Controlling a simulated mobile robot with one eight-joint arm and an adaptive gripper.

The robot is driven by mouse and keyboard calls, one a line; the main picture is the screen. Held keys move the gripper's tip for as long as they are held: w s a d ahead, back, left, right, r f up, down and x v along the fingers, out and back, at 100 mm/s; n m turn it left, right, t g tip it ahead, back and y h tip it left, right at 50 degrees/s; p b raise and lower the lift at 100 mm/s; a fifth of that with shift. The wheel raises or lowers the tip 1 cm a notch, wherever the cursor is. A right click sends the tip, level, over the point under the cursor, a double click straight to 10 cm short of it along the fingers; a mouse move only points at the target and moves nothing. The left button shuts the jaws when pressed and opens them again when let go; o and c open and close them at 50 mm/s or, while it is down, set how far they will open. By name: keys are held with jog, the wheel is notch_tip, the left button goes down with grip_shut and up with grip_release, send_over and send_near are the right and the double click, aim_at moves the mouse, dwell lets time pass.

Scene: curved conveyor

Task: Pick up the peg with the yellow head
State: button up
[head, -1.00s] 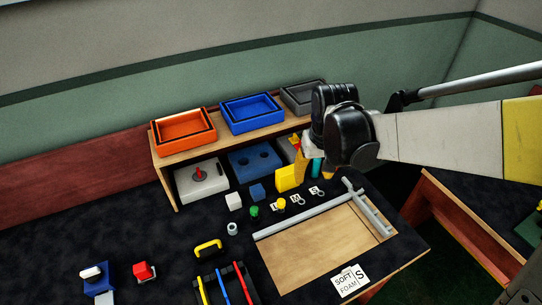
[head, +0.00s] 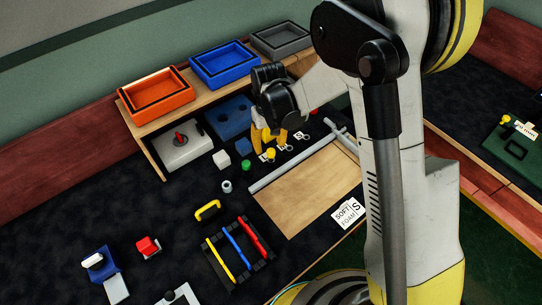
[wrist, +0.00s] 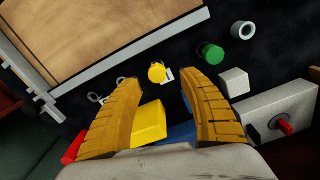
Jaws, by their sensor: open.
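The peg with the yellow head (head: 271,153) stands on the dark table top, beside a small white label. It also shows in the wrist view (wrist: 156,71), just beyond and between my fingertips, not touching them. My gripper (head: 269,138) has yellow fingers pointing down and is just behind the peg in the head view. The wrist view shows my gripper (wrist: 158,82) open, with nothing held. The peg's shaft is hidden below its head.
A green peg (wrist: 210,52), a white cube (wrist: 234,81) and a grey ring (wrist: 243,30) stand nearby. A yellow block (wrist: 148,122) lies under my gripper. A grey rail (head: 290,167) borders a wooden panel. A shelf with trays (head: 155,90) stands behind.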

aim_at(271, 151)
jog(key=f, duration=0.1)
jog(key=f+b, duration=0.1)
jog(key=f, duration=0.2)
jog(key=shift+s+d+f+b, duration=0.1)
jog(key=shift+d+f+b, duration=0.1)
jog(key=shift+d+b, duration=0.15)
jog(key=shift+r, duration=0.1)
grip_shut()
jog(key=shift+r, duration=0.1)
